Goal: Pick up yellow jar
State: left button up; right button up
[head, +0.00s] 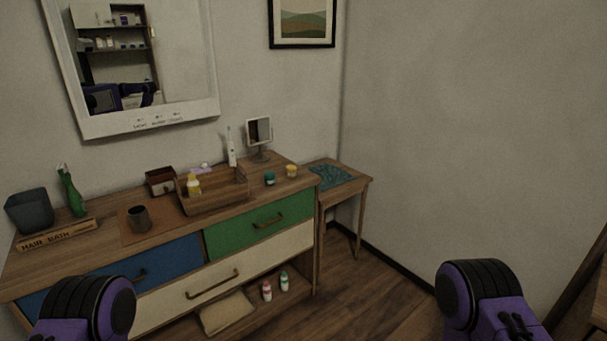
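A small yellow jar (291,170) stands upright near the right end of the dresser top (230,217). A small teal jar (270,178) stands to its left, a little apart from it. Nothing covers the yellow jar. Only purple and black parts of my two arms show at the bottom left and bottom right edges. Neither of my grippers is in the picture, and both arm parts are well apart from the jar.
Left of the jars, a wooden tray (215,204) holds a yellow bottle (193,186) and other items. A small stand mirror (259,134) is behind the jars. A lower side table with a teal mat (333,177) stands to the right. Floor (372,298) is clear in front.

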aim_at(291, 169)
jog(key=z, duration=0.65)
jog(key=i, duration=0.7)
jog(key=z, duration=0.9)
jog(key=i, duration=0.85)
jog(key=u, duration=0.55)
jog(key=i, duration=0.75)
jog(key=u, duration=0.7)
